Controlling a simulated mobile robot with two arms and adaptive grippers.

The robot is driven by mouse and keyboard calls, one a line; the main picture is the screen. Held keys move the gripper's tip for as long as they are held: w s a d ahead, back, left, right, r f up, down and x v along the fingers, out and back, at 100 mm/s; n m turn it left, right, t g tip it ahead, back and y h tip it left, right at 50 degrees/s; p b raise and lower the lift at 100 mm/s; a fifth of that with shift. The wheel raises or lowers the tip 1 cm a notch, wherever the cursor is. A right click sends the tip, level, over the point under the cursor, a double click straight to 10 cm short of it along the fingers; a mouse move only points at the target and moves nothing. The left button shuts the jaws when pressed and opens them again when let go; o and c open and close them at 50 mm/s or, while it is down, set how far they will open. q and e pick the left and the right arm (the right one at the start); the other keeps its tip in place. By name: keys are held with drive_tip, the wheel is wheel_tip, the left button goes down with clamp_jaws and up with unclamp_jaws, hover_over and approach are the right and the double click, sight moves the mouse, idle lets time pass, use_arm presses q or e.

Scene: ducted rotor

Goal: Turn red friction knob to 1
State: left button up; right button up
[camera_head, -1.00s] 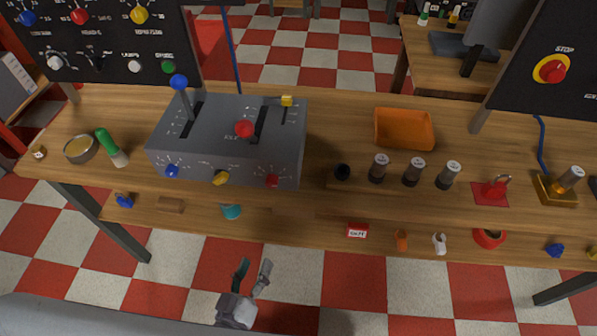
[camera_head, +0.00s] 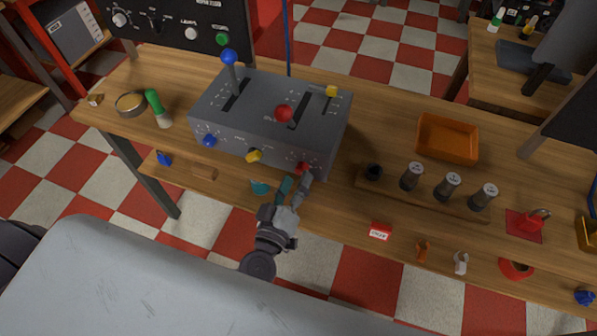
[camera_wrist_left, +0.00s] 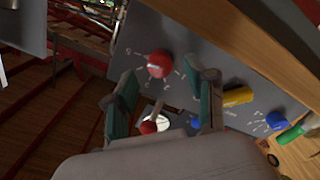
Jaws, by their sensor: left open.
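The red knob (camera_head: 302,168) is at the right end of the front face of the grey control box (camera_head: 265,115). A yellow knob (camera_head: 254,156) and a blue knob (camera_head: 209,140) sit left of it. My left gripper (camera_head: 297,181) is open just in front of the red knob, its fingertips close to it and partly covering it. In the left wrist view the red knob (camera_wrist_left: 159,63) shows ahead, between the lines of the two fingers (camera_wrist_left: 168,85), with nothing held. I cannot tell whether a finger touches it. The knob's setting is too small to read. My right gripper is out of view.
Levers with blue (camera_head: 229,56), red (camera_head: 284,113) and yellow (camera_head: 331,91) tops rise from the box. An orange tray (camera_head: 447,138) and several dark cylinders stand to the right on the bench. A lower shelf below holds a red-and-white box (camera_head: 380,231) and small items.

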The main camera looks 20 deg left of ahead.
use_arm(q)
drive_tip(key=shift+w, duration=1.15)
clamp_jaws()
